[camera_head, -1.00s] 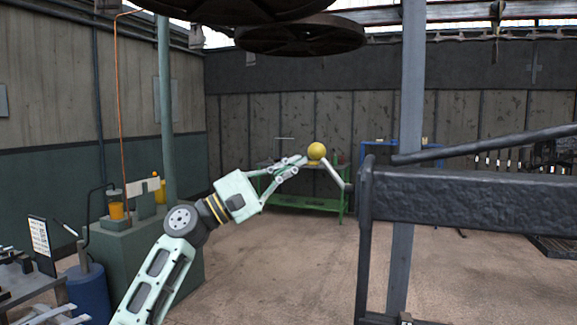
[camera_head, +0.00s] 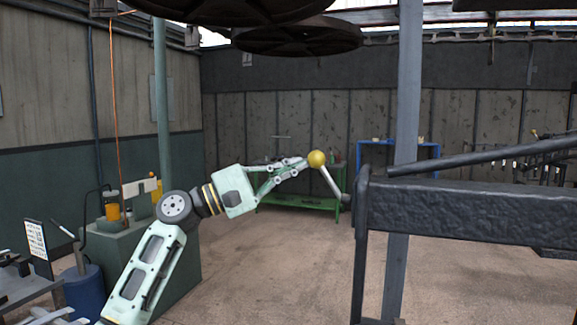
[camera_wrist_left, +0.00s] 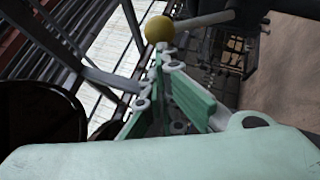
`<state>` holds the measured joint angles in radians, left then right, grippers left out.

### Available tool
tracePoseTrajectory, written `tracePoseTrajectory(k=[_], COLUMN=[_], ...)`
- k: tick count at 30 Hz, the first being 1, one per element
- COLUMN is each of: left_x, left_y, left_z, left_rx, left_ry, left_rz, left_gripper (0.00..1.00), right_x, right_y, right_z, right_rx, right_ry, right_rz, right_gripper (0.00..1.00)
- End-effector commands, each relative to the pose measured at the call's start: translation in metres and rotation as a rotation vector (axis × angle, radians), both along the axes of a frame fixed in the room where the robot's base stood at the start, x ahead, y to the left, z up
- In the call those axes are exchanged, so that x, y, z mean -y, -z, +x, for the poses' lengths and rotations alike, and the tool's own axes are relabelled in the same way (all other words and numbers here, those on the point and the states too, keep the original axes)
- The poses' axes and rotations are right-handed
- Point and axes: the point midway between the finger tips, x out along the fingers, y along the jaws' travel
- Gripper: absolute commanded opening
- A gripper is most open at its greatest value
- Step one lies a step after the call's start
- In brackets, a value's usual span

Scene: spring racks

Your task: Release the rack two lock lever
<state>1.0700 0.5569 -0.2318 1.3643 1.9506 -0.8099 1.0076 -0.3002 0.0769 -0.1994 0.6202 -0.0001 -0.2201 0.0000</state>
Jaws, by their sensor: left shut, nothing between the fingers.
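The lock lever is a yellow ball knob (camera_head: 317,158) on a grey rod (camera_head: 331,182). The rod slopes down right to the near end of the dark rack beam (camera_head: 460,212). My left gripper (camera_head: 304,163) is shut and empty, with its fingertips at the left side of the knob; I cannot tell whether they touch. In the left wrist view the knob (camera_wrist_left: 159,29) sits just beyond the shut fingertips (camera_wrist_left: 160,60), and the rod (camera_wrist_left: 200,20) runs right from it. My right gripper is not in view.
A grey upright post (camera_head: 405,110) stands behind the rack beam. A green workbench (camera_head: 300,203) is at the back wall. A green cabinet (camera_head: 180,260) and a blue drum (camera_head: 88,292) stand at the left. The floor (camera_head: 270,270) between is open.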

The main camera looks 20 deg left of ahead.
Motion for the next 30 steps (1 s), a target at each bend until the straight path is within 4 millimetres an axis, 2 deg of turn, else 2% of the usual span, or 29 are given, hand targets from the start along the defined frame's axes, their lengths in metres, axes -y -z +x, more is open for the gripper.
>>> tracePoseTrajectory(k=[1, 4, 9, 21, 30], left_x=[0.002, 0.006, 0.019, 0.049, 0.063], left_y=[-0.009, -0.018, -0.030, -0.052, -0.057], left_z=[-0.001, -0.001, -0.001, -0.002, -0.002], left_rx=[0.004, 0.007, 0.005, 0.004, 0.003], left_ry=[0.001, 0.001, 0.005, 0.004, 0.001], left_rz=[0.026, 0.092, 0.091, 0.090, 0.090], left_gripper=[0.00, 0.00, 0.00, 0.00, 0.00], right_x=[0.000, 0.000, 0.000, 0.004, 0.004], right_y=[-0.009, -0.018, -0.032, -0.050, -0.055], right_z=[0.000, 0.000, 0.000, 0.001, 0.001], right_rx=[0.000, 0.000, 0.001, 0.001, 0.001], right_ry=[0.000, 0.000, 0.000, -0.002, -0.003], right_rz=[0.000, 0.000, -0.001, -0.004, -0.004], right_gripper=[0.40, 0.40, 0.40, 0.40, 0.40])
